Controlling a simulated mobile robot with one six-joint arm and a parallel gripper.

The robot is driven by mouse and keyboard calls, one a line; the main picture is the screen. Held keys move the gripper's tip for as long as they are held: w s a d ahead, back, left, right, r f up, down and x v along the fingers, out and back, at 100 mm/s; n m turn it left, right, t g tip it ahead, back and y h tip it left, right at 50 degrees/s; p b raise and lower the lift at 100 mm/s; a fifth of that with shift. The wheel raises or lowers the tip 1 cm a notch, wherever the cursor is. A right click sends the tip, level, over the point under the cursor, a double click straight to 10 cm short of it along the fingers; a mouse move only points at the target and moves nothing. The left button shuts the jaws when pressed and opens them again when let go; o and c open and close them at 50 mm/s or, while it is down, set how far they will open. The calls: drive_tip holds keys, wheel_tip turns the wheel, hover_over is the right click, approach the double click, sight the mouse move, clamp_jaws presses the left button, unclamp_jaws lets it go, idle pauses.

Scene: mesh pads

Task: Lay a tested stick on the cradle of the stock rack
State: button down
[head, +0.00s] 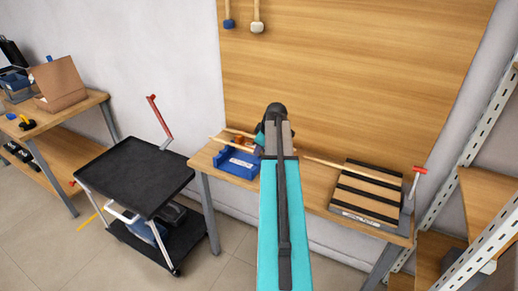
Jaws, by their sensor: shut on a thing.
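My gripper (262,139) is over the wall bench, partly hidden behind my teal arm, so its fingers barely show. It is shut on a long thin wooden stick (322,161), which shows on both sides of my arm. The stick's right part runs towards a striped black-and-wood rack (367,192) with a white label on its front. I cannot tell whether the stick touches the rack or where its right end lies. A second stick (228,145) crosses above a blue tray (237,164) left of my gripper.
A bench (203,160) carries the tray and rack. A red-handled upright (419,170) stands at the rack's right. A black cart (135,175) with a red lever stands left. Metal shelving (485,130) is close on the right. Two tools (257,27) hang on the wooden wall panel.

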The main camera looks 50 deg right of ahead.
drive_tip(key=c, duration=1.7)
unclamp_jaws()
drive_tip(key=shift+r, duration=0.1)
drive_tip(key=shift+b+v, duration=1.15)
drive_tip(key=shift+v, duration=5.7)
